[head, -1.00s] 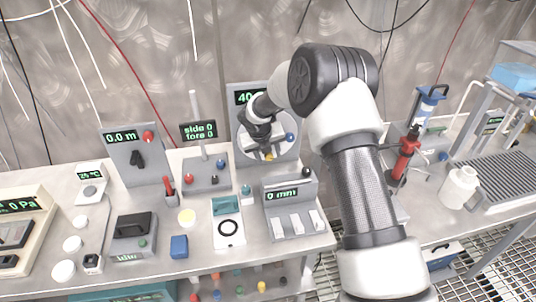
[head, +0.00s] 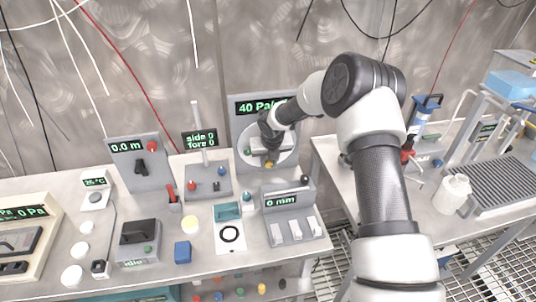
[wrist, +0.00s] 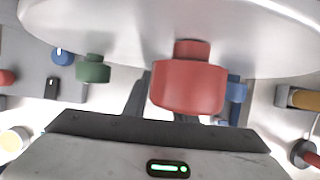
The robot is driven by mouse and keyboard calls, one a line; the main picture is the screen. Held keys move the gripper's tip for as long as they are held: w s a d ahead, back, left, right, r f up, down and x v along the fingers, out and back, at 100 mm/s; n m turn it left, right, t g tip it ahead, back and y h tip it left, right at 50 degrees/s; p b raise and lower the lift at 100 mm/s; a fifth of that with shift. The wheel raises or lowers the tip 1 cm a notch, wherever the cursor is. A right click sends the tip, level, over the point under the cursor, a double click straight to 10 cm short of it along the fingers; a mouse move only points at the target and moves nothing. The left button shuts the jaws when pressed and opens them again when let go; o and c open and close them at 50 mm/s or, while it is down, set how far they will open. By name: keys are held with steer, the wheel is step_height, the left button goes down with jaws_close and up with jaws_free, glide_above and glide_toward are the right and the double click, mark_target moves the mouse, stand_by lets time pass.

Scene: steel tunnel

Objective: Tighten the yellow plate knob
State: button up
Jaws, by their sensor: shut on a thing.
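The round pale plate (head: 290,158) stands upright on a grey panel reading 40 Pa/m. The yellow plate knob (head: 270,164) shows at its lower edge, right beneath my gripper (head: 269,158). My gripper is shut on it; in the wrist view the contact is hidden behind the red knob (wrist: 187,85). The fingers (wrist: 160,105) show only partly there. A green knob (head: 247,151) is at the plate's left; it also shows in the wrist view (wrist: 93,68). A blue knob (wrist: 235,90) shows to the right of the red one in the wrist view.
Left of the panel stand the side/fore box (head: 207,184) and the 0.0 m panel (head: 138,160). The 0 mm box (head: 288,202) is in front of the plate. A second bench with a white jug (head: 453,192) is at right, across a gap.

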steer(key=shift+d+r+m+y+p, duration=0.15)
steer(key=shift+d+m+y+p, duration=0.2)
steer(key=shift+y+p, duration=0.5)
steer(key=shift+w+d+f+g+y, duration=0.1)
steer(key=shift+d+f+g+y, duration=0.15)
steer(key=shift+y, duration=0.3)
steer(key=shift+f+m+y+b, duration=0.25)
steer(key=shift+f+y+b, duration=0.1)
steer(key=shift+y+b, duration=0.6)
steer(key=b, duration=0.2)
steer(key=y+b, duration=0.1)
steer(key=b, duration=0.1)
steer(key=shift+w+d+f+g+y, duration=0.1)
steer(key=shift+d+f+g+y, duration=0.15)
steer(key=shift+f, duration=0.15)
steer(key=y+b, duration=0.2)
steer(key=b, duration=0.7)
steer(key=shift+d+f+m, duration=0.1)
steer(key=shift+f+m, duration=0.05)
steer(key=shift+m, duration=0.25)
steer(key=y+b, duration=0.2)
steer(key=b, duration=0.2)
steer(key=shift+g+b, duration=0.3)
steer(key=shift+r+m+y+b, duration=0.3)
steer(key=shift+b, duration=0.65)
steer(key=shift+r, duration=0.15)
